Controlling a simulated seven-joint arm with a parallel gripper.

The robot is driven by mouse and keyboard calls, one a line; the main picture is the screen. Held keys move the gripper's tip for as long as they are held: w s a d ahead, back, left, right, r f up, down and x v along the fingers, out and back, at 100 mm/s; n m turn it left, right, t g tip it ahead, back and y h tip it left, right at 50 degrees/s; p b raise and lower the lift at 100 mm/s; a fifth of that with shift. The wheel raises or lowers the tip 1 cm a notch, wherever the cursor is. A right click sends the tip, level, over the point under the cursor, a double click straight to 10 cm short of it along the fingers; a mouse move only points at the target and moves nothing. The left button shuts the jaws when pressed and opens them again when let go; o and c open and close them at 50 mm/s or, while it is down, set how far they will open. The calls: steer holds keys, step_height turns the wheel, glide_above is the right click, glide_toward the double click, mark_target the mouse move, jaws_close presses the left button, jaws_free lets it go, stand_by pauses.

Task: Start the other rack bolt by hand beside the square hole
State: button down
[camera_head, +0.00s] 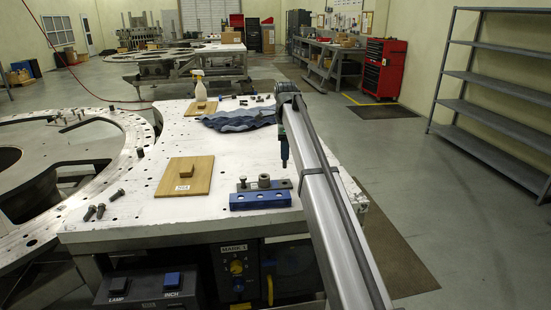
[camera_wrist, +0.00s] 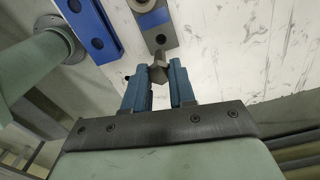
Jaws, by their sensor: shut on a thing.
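My gripper (camera_head: 284,157) hangs above the right end of the rack area, pointing down. In the wrist view its blue fingers (camera_wrist: 158,82) are shut on a grey metal bolt (camera_wrist: 158,68). The bolt's far end points toward a dark hole (camera_wrist: 160,39) in the end of a small grey-and-blue bar (camera_wrist: 152,20). That bar (camera_head: 284,184) lies behind the blue block in the head view. A round collar (camera_head: 264,181) and an upright bolt (camera_head: 243,183) stand at its middle and left. The hole's shape is too small to tell. The held bolt appears apart from the bar.
A blue block with holes (camera_head: 260,200) lies in front of the bar. The table's right edge is close.

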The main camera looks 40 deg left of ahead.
mark_target(285, 164)
steer(key=shift+w+f, duration=0.1)
steer(key=shift+f, duration=2.7)
steer(key=n, duration=1.6)
steer(key=shift+n, duration=0.4)
steer(key=n, duration=0.5)
steer(key=shift+f, duration=0.9)
stand_by(1.0)
